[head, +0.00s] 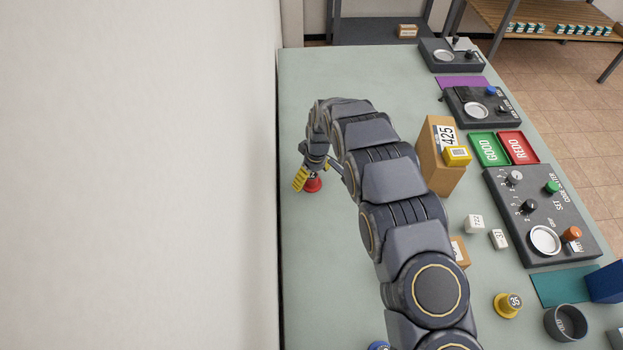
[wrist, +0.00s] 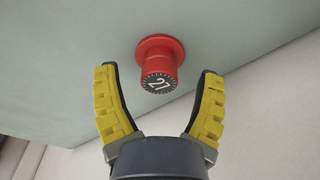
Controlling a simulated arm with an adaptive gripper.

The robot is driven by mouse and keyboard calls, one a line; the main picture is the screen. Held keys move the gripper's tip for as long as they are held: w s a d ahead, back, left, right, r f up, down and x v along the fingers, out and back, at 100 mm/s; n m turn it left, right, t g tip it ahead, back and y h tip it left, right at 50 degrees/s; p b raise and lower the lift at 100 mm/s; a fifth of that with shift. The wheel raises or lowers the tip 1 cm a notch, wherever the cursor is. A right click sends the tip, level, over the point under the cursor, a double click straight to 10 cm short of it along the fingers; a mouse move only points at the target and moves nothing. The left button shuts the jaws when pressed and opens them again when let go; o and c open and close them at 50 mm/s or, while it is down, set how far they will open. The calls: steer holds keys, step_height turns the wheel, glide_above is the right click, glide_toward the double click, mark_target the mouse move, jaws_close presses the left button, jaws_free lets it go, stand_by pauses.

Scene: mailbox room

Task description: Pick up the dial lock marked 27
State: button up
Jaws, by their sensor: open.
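A red dial lock (wrist: 160,62) with a wide base and a black numbered face stands on the grey-green table. Its two-digit mark looks like 27 in the wrist view, though the last digit is not fully clear. In the head view the red lock (head: 313,185) is partly hidden by my gripper (head: 306,178) at the left of the table. My gripper's yellow fingers (wrist: 160,74) are spread wide and empty. In the wrist view the lock appears between and just beyond the fingertips, with no visible contact.
A white wall (head: 140,170) runs close along the table's left edge. A yellow lock marked 35 (head: 507,305) and a blue piece (head: 378,346) stand near the front. A cardboard box marked 425 (head: 434,160) and dark panels (head: 540,215) are to the right. The table around the red lock is clear.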

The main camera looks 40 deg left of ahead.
steer(key=shift+f, duration=0.15)
steer(key=shift+c, duration=0.5)
steer(key=c, duration=1.1)
